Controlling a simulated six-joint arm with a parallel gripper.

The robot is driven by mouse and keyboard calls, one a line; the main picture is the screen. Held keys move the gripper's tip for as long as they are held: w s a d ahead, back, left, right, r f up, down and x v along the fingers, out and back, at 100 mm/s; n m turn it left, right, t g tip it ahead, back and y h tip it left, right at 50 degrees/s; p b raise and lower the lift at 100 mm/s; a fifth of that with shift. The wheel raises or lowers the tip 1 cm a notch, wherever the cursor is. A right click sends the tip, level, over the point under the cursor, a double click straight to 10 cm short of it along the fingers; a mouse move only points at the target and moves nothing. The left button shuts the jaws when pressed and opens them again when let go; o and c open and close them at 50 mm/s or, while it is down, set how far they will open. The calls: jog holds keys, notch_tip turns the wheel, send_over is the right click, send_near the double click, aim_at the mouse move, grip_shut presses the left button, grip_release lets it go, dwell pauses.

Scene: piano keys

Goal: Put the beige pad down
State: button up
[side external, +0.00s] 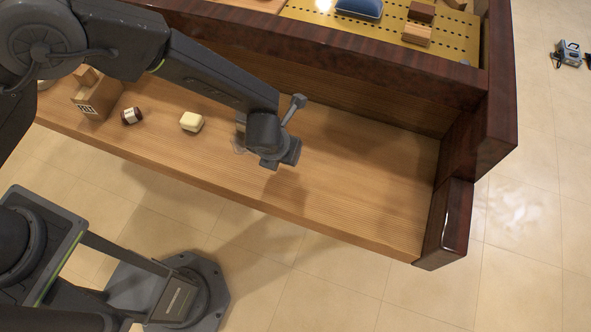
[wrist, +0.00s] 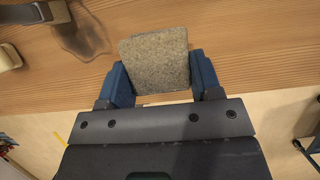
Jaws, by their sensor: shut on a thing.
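The beige pad (wrist: 156,60) is a flat, square, felt-like piece in the wrist view. My gripper (wrist: 162,82) is shut on it, with one blue finger at its left edge and one at its right edge. The wooden shelf (wrist: 250,40) lies beneath the pad; I cannot tell whether the pad touches it. In the side external view, my gripper (side external: 278,158) is low over the middle of the wooden shelf (side external: 350,190). The pad is hidden behind my gripper there.
A dark glossy end block (side external: 446,225) closes the right end. The shelf right of my gripper is clear. The front edge drops to the tiled floor.

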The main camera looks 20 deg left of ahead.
aim_at(298, 174)
jog(key=d, duration=0.1)
jog(key=d+f, duration=0.2)
jog(key=shift+s+d, duration=0.25)
jog(key=shift+s, duration=0.1)
jog(key=shift+d+f, duration=0.1)
jog(key=shift+f, duration=1.95)
jog(key=shift+f, duration=0.15)
jog(key=o, duration=0.9)
jog(key=v, duration=1.2)
